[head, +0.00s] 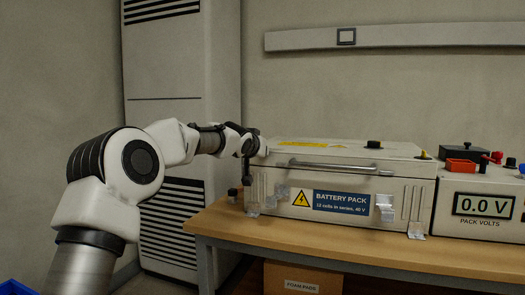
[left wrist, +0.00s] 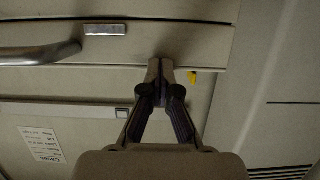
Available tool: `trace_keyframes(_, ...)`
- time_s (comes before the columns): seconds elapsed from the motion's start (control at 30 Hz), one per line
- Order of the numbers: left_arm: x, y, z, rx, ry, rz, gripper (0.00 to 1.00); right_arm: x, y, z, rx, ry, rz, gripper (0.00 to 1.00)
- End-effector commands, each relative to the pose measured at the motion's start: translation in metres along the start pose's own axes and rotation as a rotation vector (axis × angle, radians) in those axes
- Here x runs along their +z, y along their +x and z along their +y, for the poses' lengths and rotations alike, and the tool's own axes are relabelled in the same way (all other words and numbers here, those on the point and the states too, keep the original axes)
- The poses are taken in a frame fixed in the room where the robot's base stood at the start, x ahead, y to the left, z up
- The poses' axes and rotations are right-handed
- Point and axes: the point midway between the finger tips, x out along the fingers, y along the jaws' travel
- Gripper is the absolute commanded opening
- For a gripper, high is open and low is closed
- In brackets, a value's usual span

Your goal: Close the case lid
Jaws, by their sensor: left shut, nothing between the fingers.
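The grey battery pack case (head: 275,195) stands on the wooden table, with a blue BATTERY PACK label on its front. Its lid (head: 390,153) lies about flat across the top; I cannot tell whether it is fully seated. The lid's bar handle (head: 325,168) also shows in the left wrist view (left wrist: 40,54). My left gripper (head: 263,148) is at the upper left corner of the case. In the left wrist view its fingers (left wrist: 164,66) are shut and empty, with the tips over or against a pale edge; contact is unclear. My right gripper is out of view.
A meter box (head: 480,180) reading 0.0 V stands right of the case. A red tray (head: 461,166) and a black box (head: 464,153) sit behind or on it. A FOAM PADS carton (head: 300,275) is under the table (head: 340,252). A tall white cabinet (head: 180,60) stands behind my left arm.

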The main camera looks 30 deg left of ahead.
Motion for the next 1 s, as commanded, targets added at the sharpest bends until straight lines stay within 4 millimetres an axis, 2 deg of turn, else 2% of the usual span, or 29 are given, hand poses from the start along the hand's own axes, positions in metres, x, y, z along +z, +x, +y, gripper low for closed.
trace_keyframes(0.03,0.008,0.003,-0.001,-0.001,0.0,-0.014,0.0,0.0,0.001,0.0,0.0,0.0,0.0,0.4)
trace_keyframes(0.27,0.002,0.002,0.0,-0.001,0.0,-0.013,0.0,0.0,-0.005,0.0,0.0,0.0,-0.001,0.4)
trace_keyframes(0.6,-0.05,-0.01,0.006,0.007,0.004,0.001,0.0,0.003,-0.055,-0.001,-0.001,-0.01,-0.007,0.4)
trace_keyframes(0.7,-0.028,-0.016,0.006,0.009,0.004,0.003,0.0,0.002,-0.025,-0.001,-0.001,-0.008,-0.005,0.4)
trace_keyframes(1.0,0.004,-0.059,0.005,0.01,0.004,0.007,0.0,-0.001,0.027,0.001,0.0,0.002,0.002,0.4)
